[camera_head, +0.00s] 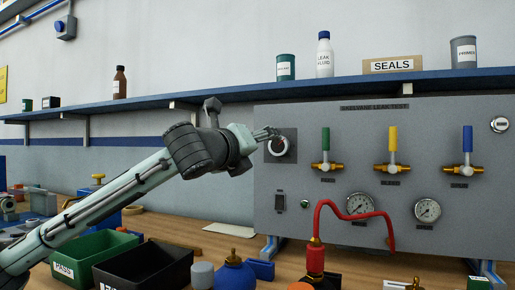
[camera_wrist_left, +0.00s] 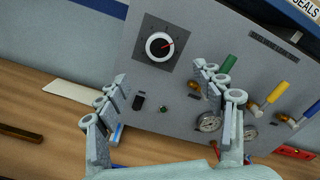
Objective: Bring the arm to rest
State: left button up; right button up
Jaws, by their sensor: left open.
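My left gripper (camera_head: 268,133) is at the grey leak-test panel (camera_head: 350,180), beside the round dial (camera_head: 279,148). In the left wrist view my left gripper (camera_wrist_left: 160,75) has its fingers spread apart with nothing between them. The white dial (camera_wrist_left: 160,46), with a red pointer on a dark plate, lies beyond the fingertips, and I see no finger closed on it. My left arm (camera_head: 110,195) reaches up from the lower left. My right gripper is not in view.
Valves with green (camera_head: 326,140), yellow (camera_head: 393,138) and blue (camera_head: 467,139) handles line the panel. A shelf (camera_head: 200,98) runs above. A red hose (camera_head: 350,210), a green bin (camera_head: 88,256) and a black bin (camera_head: 145,265) crowd the bench.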

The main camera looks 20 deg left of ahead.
aim_at(278, 146)
pick_arm(q)
jog(key=shift+w, duration=0.1)
jog(key=w, duration=1.2)
jog(key=shift+d, duration=0.2)
jog(key=shift+s, duration=0.1)
jog(key=shift+s, duration=0.1)
